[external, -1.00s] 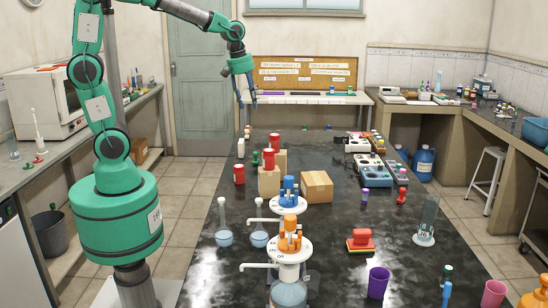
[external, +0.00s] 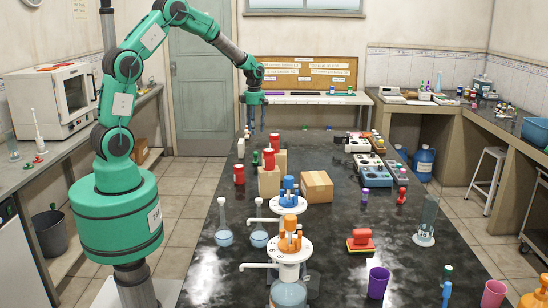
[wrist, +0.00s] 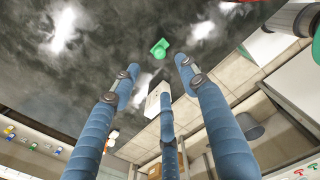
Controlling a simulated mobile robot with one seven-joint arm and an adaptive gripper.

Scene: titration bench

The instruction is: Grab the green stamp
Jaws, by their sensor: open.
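A small green stamp (external: 255,159) stands on the black bench, in the left part of its far half, as seen in the external view. In the wrist view a green object (wrist: 160,48), which looks like the stamp, lies on the dark top beyond my fingertips. My gripper (external: 257,129) points down above the far part of the bench, behind and above the stamp. In the wrist view the blue fingers of my gripper (wrist: 158,78) are spread apart with nothing between them.
A white block (wrist: 155,98) shows near the fingers in the wrist view. The far middle of the bench looks clear.

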